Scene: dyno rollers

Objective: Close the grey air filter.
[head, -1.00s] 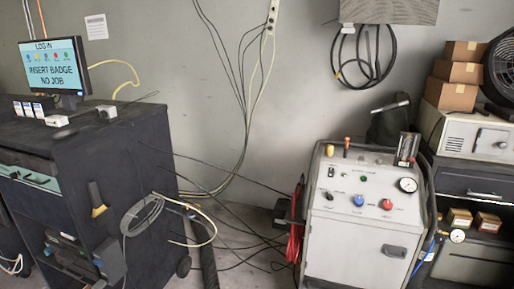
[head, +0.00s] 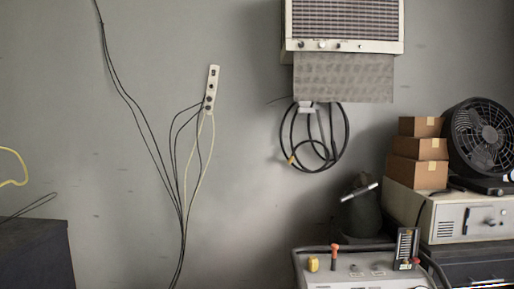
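A white wall-mounted air unit (head: 346,44) with brown horizontal slats shows at the top, right of centre, cut off by the upper picture edge. The grey air filter (head: 344,78) is a flat, mottled grey panel that sticks out below the unit's lower edge. It covers the wall just under the row of small knobs. Neither of my grippers is in view.
A coiled black cable (head: 345,150) hangs on the wall below the filter. A light grey machine (head: 350,270) stands lower right. Stacked cardboard boxes (head: 418,174) and a black fan (head: 482,140) sit on a white case (head: 440,215). A power strip (head: 212,90) with cables is left.

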